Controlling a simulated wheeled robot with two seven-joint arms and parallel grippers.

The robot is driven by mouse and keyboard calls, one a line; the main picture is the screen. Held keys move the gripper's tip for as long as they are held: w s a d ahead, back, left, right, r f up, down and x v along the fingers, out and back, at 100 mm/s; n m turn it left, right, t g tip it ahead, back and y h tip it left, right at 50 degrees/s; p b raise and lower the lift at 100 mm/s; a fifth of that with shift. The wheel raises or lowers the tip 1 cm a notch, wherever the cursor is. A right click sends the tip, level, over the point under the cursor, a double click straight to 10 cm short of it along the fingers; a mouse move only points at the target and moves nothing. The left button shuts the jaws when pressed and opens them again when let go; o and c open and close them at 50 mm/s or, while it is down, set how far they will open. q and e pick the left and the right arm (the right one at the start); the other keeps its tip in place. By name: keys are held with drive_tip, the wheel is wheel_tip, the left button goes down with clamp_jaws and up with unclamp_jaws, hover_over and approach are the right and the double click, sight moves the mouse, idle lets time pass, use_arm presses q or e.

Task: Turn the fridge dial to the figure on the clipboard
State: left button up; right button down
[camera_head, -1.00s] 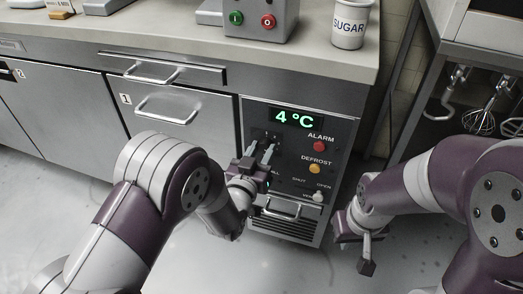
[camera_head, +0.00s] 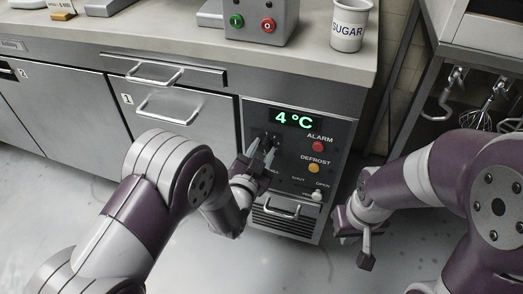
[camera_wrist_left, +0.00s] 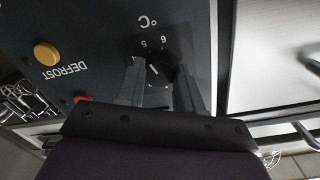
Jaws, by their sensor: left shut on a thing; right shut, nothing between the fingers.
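The fridge panel (camera_head: 287,200) is dark, and its green display (camera_head: 294,119) reads 4 °C. The dial (camera_wrist_left: 157,73) is dark with a white pointer line, and the figures 5 and 6 show upside down beside it in the left wrist view. My left gripper (camera_head: 264,150) is shut on the dial, one finger on each side; it also shows in the left wrist view (camera_wrist_left: 160,85). In the head view the fingers mostly hide the dial. My right gripper (camera_head: 366,262) is shut and empty, low to the right of the panel. I cannot make out a clipboard.
A red alarm button (camera_head: 317,147), an orange defrost button (camera_head: 313,168) and a vent slider (camera_head: 316,196) sit right of the dial. A sugar pot (camera_head: 349,27) and a switch box (camera_head: 262,20) stand on the counter above. Open floor lies in front.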

use_arm(q)
drive_tip(key=shift+f, duration=0.1)
drive_tip(key=o, duration=1)
drive_tip(key=shift+o, duration=0.2)
drive_tip(key=shift+s, duration=0.1)
drive_tip(key=p+v, duration=0.3)
drive_tip(key=v, duration=0.9)
drive_tip(key=shift+s+p, duration=0.25)
drive_tip(key=shift+p, duration=0.05)
drive_tip(key=shift+a, duration=0.15)
